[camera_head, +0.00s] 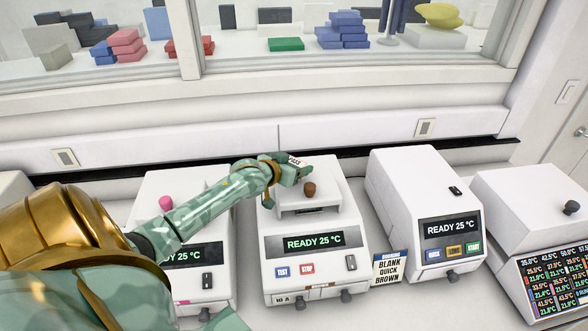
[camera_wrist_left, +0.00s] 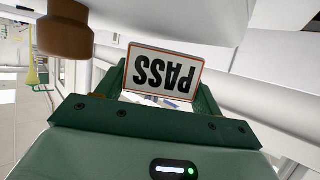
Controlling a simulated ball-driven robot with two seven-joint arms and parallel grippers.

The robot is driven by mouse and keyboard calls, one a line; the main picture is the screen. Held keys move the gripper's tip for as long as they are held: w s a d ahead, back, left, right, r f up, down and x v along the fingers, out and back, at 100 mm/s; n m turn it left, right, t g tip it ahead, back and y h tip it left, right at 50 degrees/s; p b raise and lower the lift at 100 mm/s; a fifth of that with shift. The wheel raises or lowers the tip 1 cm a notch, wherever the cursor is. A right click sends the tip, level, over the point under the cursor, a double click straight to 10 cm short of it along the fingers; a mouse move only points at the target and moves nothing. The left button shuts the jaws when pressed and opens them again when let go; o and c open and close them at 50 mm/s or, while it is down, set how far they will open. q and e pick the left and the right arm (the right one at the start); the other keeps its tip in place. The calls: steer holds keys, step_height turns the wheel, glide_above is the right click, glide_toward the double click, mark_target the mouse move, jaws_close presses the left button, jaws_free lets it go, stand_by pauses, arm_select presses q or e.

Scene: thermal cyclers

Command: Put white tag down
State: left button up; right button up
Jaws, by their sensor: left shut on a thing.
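The white tag (camera_wrist_left: 162,74) has an orange border and the word PASS, upside down in the left wrist view. It also shows small in the head view (camera_head: 296,161), at the tip of my left gripper (camera_head: 283,172). My left gripper is shut on the tag, with a green finger on each side of it in the left wrist view (camera_wrist_left: 163,95). In the head view the gripper is over the top of the middle thermal cycler (camera_head: 315,245), beside its brown knob (camera_head: 310,190). I cannot tell whether the tag touches the cycler. My right gripper is not in view.
A cycler with a pink knob (camera_head: 166,202) stands to the left, partly behind my arm. A machine with a coloured screen (camera_head: 556,281) is at far right.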

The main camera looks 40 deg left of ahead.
arm_select(q)
steer(key=shift+d+f, duration=0.1)
steer(key=shift+f, duration=0.6)
steer(key=o, duration=0.7)
steer(key=shift+r, duration=0.1)
steer(key=p+v, duration=0.1)
steer(key=v, duration=1.1)
